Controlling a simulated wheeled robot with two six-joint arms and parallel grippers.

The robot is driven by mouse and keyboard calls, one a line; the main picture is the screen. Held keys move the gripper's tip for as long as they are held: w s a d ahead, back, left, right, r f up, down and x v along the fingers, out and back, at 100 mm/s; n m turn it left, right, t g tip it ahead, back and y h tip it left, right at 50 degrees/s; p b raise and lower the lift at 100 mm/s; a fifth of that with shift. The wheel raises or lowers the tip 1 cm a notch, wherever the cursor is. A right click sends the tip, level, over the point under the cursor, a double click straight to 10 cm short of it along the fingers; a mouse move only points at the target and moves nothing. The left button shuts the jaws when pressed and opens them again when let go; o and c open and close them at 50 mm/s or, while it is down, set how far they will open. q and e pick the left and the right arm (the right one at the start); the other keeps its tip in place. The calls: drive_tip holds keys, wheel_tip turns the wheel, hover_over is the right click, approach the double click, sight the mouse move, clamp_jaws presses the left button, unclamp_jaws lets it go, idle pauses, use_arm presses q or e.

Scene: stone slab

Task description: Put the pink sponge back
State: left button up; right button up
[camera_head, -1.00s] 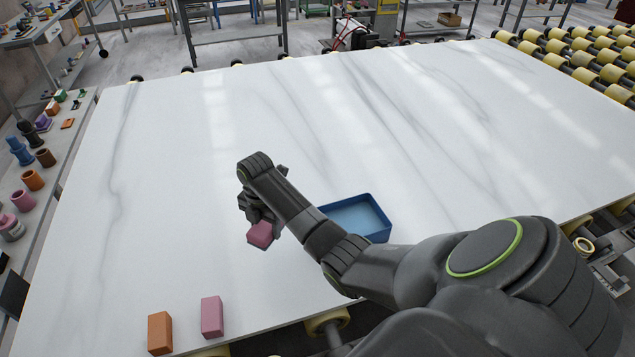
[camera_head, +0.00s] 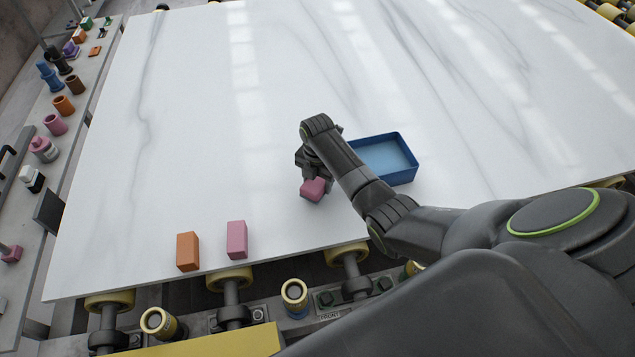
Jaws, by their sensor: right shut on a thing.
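My right gripper (camera_head: 314,170) is in the middle of the view, low over the white stone slab (camera_head: 480,120), and is shut on the pink sponge (camera_head: 313,189). The sponge is a small rose-pink block at the fingertips, partly covered by the gripper. A gap or contact between it and the slab cannot be told. The fingers are mostly hidden behind my wrist. My left gripper is not in view.
A blue tray (camera_head: 409,176) lies just right of the gripper, partly behind my arm. A lighter pink block (camera_head: 237,239) and an orange block (camera_head: 188,251) stand near the slab's front edge. A side shelf (camera_head: 75,150) at the left holds several coloured items. Rollers line the front.

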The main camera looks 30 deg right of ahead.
drive_tip(key=shift+f, duration=0.7)
drive_tip(key=shift+f, duration=0.15)
drive_tip(key=o, duration=1)
